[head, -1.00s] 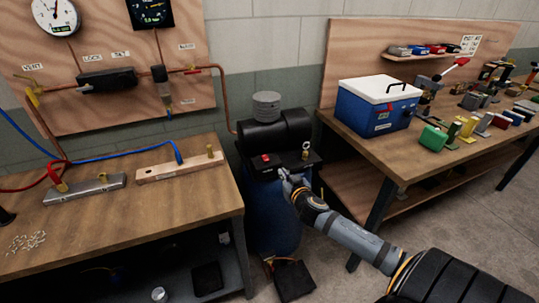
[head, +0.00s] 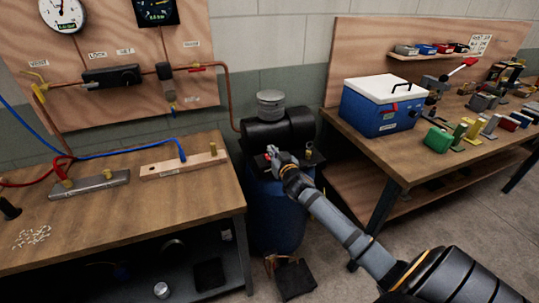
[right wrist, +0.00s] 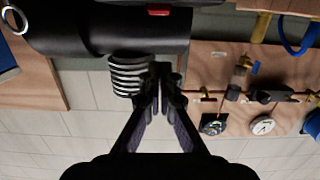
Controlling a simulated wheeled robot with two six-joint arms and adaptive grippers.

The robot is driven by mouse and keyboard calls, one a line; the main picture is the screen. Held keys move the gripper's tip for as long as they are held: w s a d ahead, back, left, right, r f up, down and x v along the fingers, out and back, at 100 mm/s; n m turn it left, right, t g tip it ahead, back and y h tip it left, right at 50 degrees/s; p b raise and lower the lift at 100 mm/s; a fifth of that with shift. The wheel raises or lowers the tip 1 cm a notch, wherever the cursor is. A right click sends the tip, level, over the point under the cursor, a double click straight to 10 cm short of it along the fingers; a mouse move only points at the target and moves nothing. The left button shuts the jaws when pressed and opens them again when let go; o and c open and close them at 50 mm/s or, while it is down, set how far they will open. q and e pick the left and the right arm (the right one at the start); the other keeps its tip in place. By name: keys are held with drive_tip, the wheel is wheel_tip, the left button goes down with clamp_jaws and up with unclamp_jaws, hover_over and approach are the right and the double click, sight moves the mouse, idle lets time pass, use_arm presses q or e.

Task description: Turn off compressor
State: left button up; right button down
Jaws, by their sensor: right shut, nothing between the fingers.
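The compressor stands on the floor between the two benches, with a blue tank (head: 272,222), a black motor housing (head: 292,128) and a ribbed grey cylinder (head: 270,104) on top. My right gripper (head: 271,152) is shut and empty at the front of the compressor's top, over the dark control box. It partly hides the red switch (head: 267,157); I cannot tell whether they touch. In the right wrist view, which is upside down, the red switch (right wrist: 159,11) shows at the top edge and the shut fingers (right wrist: 160,82) point past the ribbed cylinder (right wrist: 128,75). My left gripper is not in view.
The left bench (head: 110,220) holds a metal bar and a wooden block with hoses. A gauge panel (head: 110,50) hangs behind it. A blue cooler (head: 380,108) stands on the right bench (head: 405,160). A small brass-coloured fitting (head: 309,147) is right of the gripper.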

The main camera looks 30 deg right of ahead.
sight(269, 160)
drive_tip(key=shift+x, duration=1.1)
drive_tip(key=f, duration=0.2)
drive_tip(key=shift+w+f, duration=0.25)
drive_tip(key=shift+w, duration=0.15)
drive_tip(key=shift+d+f, duration=0.1)
drive_tip(key=shift+f, duration=0.65)
